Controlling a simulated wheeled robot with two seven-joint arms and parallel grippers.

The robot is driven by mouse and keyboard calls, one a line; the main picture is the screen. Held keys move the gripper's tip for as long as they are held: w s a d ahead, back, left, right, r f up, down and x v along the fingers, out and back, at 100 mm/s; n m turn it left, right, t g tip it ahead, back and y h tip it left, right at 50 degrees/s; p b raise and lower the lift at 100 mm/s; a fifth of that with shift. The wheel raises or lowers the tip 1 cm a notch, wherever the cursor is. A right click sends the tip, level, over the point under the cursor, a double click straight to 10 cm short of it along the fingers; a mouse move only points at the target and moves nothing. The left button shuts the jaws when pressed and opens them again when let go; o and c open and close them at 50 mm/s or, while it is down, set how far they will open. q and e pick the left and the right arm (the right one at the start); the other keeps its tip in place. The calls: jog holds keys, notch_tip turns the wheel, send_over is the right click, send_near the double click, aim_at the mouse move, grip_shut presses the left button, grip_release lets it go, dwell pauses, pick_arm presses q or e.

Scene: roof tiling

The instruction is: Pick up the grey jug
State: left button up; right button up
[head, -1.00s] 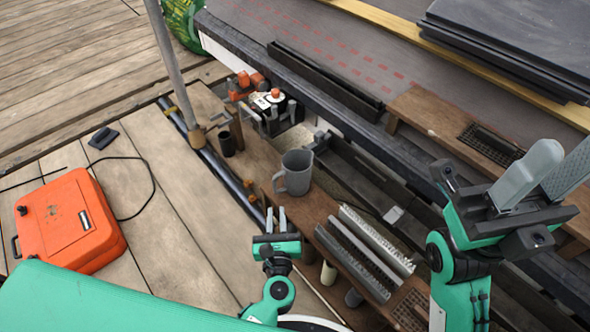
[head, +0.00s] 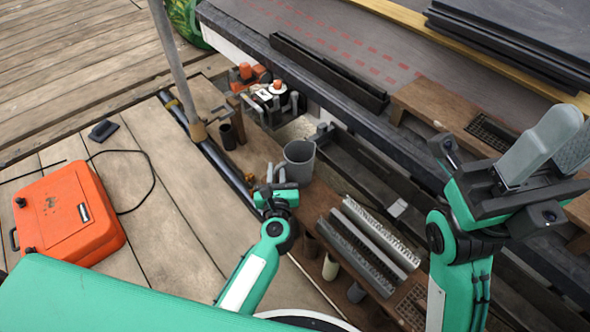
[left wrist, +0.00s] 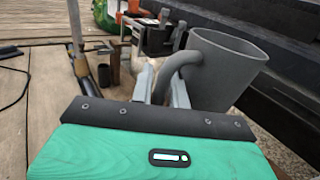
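The grey jug (head: 299,162) stands upright on the brown plank, its handle toward my left gripper. In the left wrist view the jug (left wrist: 222,72) fills the upper right, with its handle (left wrist: 165,73) curving down between the fingers. My left gripper (head: 276,174) is at the handle side, its fingers (left wrist: 163,85) apart on either side of the handle. Whether they touch it cannot be told. My right gripper (head: 560,145) is open and empty, high at the right, away from the jug.
Ridged grey strips (head: 368,245) lie on the plank in front of the jug. A dark cup (head: 227,136) and orange-topped tools (head: 275,95) stand behind it. The roof edge (head: 330,98) runs behind. A grey pole (head: 178,60) rises at left; an orange case (head: 66,218) lies on the deck.

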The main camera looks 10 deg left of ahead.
pick_arm(q)
grip_shut()
jog(key=shift+r, duration=0.25)
